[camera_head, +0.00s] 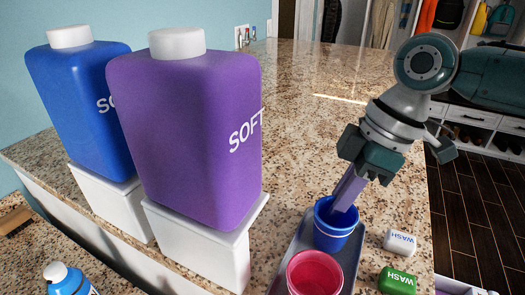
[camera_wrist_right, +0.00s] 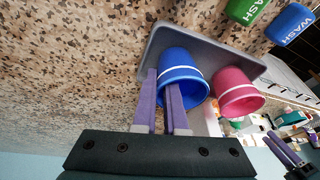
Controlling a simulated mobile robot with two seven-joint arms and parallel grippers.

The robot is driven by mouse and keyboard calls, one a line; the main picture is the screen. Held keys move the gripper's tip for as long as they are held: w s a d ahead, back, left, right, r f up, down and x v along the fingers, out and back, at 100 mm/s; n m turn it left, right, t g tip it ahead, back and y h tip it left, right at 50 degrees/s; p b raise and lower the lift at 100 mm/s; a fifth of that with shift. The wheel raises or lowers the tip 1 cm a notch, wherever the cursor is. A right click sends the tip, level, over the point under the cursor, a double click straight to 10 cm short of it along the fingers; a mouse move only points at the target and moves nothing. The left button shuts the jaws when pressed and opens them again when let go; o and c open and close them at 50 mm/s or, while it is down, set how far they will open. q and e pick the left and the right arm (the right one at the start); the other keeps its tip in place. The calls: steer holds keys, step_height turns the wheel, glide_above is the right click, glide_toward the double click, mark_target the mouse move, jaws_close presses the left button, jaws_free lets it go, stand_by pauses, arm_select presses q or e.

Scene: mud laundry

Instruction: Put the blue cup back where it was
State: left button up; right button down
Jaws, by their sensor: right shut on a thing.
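The blue cup (camera_head: 331,232) stands upright at the far part of a grey tray (camera_head: 302,240), with the pink cup (camera_head: 314,273) close in front of it. My right gripper (camera_head: 346,195) reaches down to the blue cup and is shut on its wall. In the right wrist view, one purple finger of this gripper (camera_wrist_right: 165,105) is inside the blue cup (camera_wrist_right: 178,72) and the other outside. The pink cup (camera_wrist_right: 236,90) is beside it there. Whether the blue cup's base touches the tray is hard to see. My left gripper (camera_wrist_right: 285,150) shows small at the wrist view's lower right; its opening is unclear.
A purple bottle (camera_head: 190,140) and a blue bottle (camera_head: 80,105) stand on white blocks left of the tray. A white WASH block (camera_head: 400,242) and a green one (camera_head: 397,280) lie right of the tray, near the counter's edge. The granite counter (camera_head: 300,110) behind is clear.

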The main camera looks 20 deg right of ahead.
steer(key=c, duration=1)
jaws_free()
steer(key=shift+o, duration=0.2)
steer(key=v, duration=1.2)
steer(key=shift+b, duration=0.4)
steer(key=shift+a+r, duration=0.1)
